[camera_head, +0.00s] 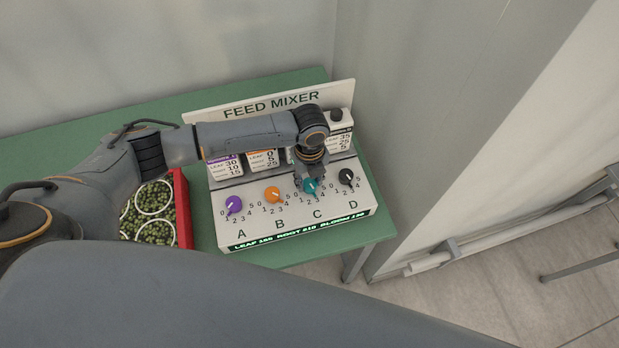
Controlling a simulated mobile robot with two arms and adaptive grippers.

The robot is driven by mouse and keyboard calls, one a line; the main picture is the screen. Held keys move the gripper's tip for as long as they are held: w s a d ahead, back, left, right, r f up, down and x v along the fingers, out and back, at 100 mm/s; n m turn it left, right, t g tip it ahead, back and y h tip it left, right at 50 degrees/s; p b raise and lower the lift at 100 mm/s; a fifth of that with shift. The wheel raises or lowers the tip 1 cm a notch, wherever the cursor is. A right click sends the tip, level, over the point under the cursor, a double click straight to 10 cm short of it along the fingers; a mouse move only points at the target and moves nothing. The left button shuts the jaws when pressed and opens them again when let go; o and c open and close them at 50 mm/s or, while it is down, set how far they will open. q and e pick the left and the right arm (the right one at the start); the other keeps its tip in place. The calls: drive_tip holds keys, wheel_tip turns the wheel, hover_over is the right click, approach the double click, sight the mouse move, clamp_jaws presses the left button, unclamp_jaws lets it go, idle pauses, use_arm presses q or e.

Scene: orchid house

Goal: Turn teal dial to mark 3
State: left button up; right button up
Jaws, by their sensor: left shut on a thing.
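The teal dial (311,186) sits on the sloped front of the white feed mixer (262,228), above the letter C. My right gripper is not in view.
A purple dial (234,204), an orange dial (272,194) and a black dial (346,176) flank the teal one. Labelled bottles stand behind them. A red crate (184,210) of green plants is at left on the green table (290,85). A wall is close at right.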

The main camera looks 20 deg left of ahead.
sight(310, 184)
use_arm(q)
drive_tip(key=shift+s, duration=0.1)
drive_tip(key=o, duration=1.2)
wheel_tip(310, 184, up, 12)
drive_tip(key=shift+f, duration=0.1)
